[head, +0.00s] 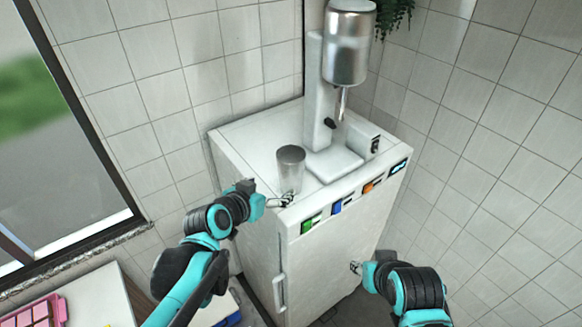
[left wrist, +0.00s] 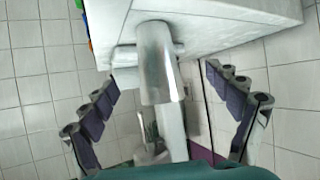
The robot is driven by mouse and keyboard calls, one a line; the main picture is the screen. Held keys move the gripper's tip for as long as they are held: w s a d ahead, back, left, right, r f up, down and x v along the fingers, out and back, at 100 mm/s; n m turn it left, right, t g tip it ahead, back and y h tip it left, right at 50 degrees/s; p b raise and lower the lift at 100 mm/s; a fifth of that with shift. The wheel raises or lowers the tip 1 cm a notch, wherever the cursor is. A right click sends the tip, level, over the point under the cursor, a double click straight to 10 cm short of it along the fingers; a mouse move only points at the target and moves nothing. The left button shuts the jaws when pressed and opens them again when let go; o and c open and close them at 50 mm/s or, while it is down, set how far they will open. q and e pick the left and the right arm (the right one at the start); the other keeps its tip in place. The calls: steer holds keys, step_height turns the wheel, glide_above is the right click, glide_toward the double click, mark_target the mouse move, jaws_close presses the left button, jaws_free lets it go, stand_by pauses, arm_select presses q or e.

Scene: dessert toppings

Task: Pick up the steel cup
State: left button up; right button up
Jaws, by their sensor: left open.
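The steel cup (head: 291,168) stands upright on the white cabinet top, left of the dispenser's base. In the left wrist view the shiny cup (left wrist: 157,62) is in the middle, between the two spread fingers. My left gripper (head: 284,201) is low at the near side of the cup in the head view. It is open, with a gap visible on both sides of the cup and no grip on it. My right gripper (head: 356,267) is in front of the cabinet, away from the cup; its fingers are too small to read.
The white cabinet (head: 250,147) carries a dispenser with a steel canister (head: 348,48) just behind and right of the cup. Colored labels run along its front edge. A pink tray (head: 40,312) lies at lower left. Tiled walls close off the back and right.

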mark_target(297, 155)
arm_select(q)
steer(key=shift+m+t+h, duration=0.4)
steer(key=shift+t, duration=0.1)
steer(key=w, duration=0.1)
steer(key=w+d, duration=0.2)
steer(key=w, duration=0.1)
steer(key=shift+d+r, duration=0.15)
steer(key=shift+r, duration=0.25)
steer(key=shift+p+x, duration=0.35)
steer(key=shift+x, duration=3.5)
steer(key=shift+s+f, duration=0.15)
steer(key=shift+c, duration=0.3)
steer(key=shift+s, duration=0.1)
steer(key=c, duration=1.6)
step_height(297, 155, up, 4)
steer(key=shift+r, duration=0.1)
steer(key=s+d+r, duration=0.1)
steer(key=d+r, duration=0.1)
steer(key=d, duration=0.1)
steer(key=s+d+r, duration=0.1)
steer(key=d+r, duration=0.1)
steer(key=d, duration=0.2)
steer(key=s+d+r+b, duration=0.1)
steer(key=d+r, duration=0.2)
steer(key=d, duration=0.1)
steer(key=shift+d, duration=0.15)
